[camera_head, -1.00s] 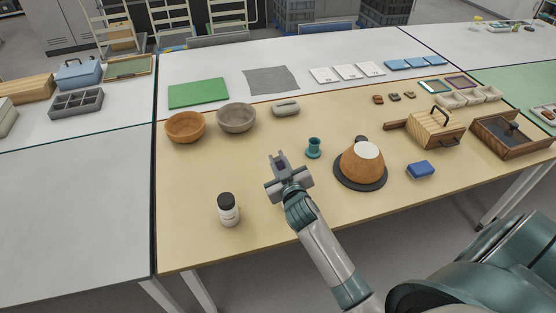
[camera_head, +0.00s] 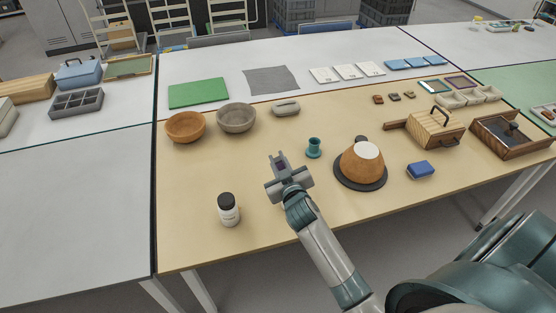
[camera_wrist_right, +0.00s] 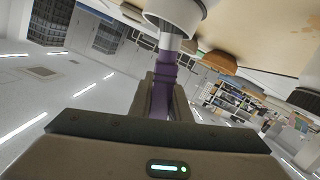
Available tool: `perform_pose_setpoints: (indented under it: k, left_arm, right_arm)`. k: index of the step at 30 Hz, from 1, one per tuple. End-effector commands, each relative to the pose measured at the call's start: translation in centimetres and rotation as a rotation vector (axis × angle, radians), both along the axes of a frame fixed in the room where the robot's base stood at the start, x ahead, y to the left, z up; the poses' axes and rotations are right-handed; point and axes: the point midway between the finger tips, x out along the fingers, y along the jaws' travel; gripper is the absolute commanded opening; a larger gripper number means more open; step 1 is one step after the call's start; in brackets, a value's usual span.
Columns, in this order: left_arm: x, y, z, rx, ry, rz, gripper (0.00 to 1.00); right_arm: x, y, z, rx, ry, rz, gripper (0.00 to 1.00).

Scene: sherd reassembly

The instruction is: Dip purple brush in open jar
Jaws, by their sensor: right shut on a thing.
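The purple brush (camera_wrist_right: 161,88) is held between the two fingers of my right gripper (camera_wrist_right: 162,100) in the right wrist view. Its pale ferrule (camera_wrist_right: 171,42) points away from the fingers, at the mouth of a white jar (camera_wrist_right: 178,8). The white jar is not clearly visible there. My left gripper is not in view.
A white bottle with a black lid (camera_head: 228,210) stands left of my right arm. A teal pot (camera_head: 313,148) and an orange cone-shaped vessel (camera_head: 361,168) on a dark disc stand to the right. Two bowls (camera_head: 185,127) are behind.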

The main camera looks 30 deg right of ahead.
Motion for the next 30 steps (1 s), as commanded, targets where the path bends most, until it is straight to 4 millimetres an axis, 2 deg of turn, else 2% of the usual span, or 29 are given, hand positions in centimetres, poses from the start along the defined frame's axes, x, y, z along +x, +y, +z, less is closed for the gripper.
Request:
perform_pose_setpoints:
  k: [30]
  left_arm:
    - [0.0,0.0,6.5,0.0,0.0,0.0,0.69]
  right_arm:
    - [0.0,0.0,6.8,0.0,-0.003,0.001,0.0]
